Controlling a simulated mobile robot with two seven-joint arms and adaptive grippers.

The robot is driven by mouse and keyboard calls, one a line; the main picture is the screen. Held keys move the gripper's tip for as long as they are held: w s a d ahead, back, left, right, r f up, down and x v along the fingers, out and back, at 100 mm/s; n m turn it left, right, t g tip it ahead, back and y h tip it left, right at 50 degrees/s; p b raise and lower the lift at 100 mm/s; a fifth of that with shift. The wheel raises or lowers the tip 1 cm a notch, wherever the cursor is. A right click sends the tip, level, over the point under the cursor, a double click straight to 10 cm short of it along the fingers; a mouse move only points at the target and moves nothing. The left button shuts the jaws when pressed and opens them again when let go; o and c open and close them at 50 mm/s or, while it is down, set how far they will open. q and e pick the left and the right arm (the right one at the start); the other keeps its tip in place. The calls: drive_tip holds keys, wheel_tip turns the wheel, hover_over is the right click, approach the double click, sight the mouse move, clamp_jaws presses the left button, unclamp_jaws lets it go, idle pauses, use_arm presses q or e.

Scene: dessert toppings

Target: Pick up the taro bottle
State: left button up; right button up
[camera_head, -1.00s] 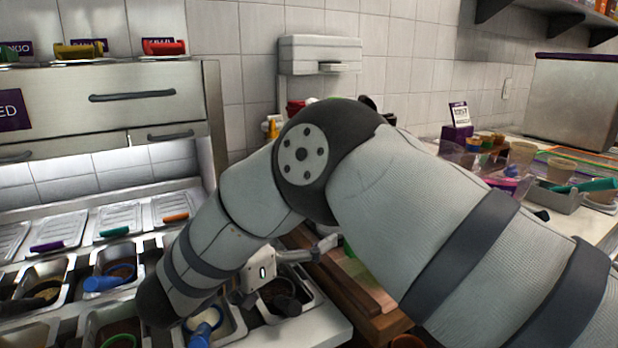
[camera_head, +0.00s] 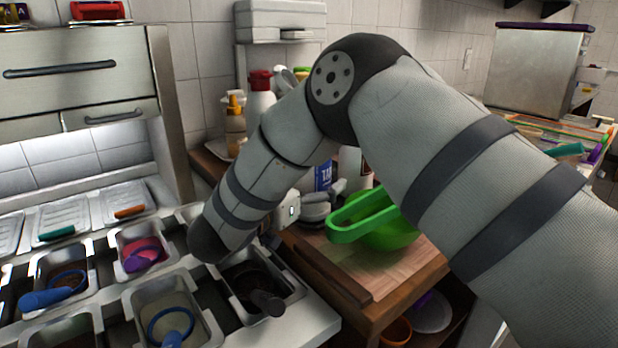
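The taro bottle (camera_head: 323,176) has a blue-purple label, of which the letters "TA" and part of another show. It stands at the back of the wooden counter in the head view, and my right forearm hides much of it. My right arm comes in from the right, bends at the elbow and folds down to the left. My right gripper (camera_head: 328,203) points to the right, low in front of the bottle. Its fingers are small and partly hidden, so whether they are open or touch the bottle is unclear. My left gripper is out of view.
A green bowl with a handle (camera_head: 378,230) sits on a wooden board (camera_head: 400,278) right of my gripper. A red-capped bottle (camera_head: 260,98), a yellow-topped bottle (camera_head: 235,125) and another white bottle (camera_head: 350,163) stand near the wall. Topping tubs (camera_head: 172,300) fill the lower left.

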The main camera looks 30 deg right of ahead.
drive_tip(key=shift+r, duration=0.1)
drive_tip(key=c, duration=1.2)
drive_tip(key=shift+r, duration=0.7)
drive_tip(key=shift+c, duration=0.2)
drive_tip(key=s+a+r+p, duration=0.2)
drive_tip(key=s+r+p, duration=0.1)
drive_tip(key=s+r, duration=0.6)
wheel_tip(320, 180, up, 2)
drive_tip(key=shift+s+a+r, duration=0.1)
drive_tip(key=shift+s+a, duration=0.25)
drive_tip(key=shift+a, duration=0.05)
drive_tip(key=o, duration=0.5)
drive_tip(key=s, duration=0.2)
drive_tip(key=s+a, duration=0.1)
drive_tip(key=shift+s+r, duration=0.1)
drive_tip(key=shift+r, duration=0.15)
drive_tip(key=shift+c, duration=0.2)
drive_tip(key=shift+s, duration=0.15)
drive_tip(key=c, duration=0.4)
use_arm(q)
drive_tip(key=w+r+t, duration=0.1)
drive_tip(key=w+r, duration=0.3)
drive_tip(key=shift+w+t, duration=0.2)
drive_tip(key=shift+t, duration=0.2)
use_arm(e)
drive_tip(key=shift+s+r, duration=0.1)
drive_tip(key=shift+s, duration=0.05)
drive_tip(key=shift+c, duration=0.3)
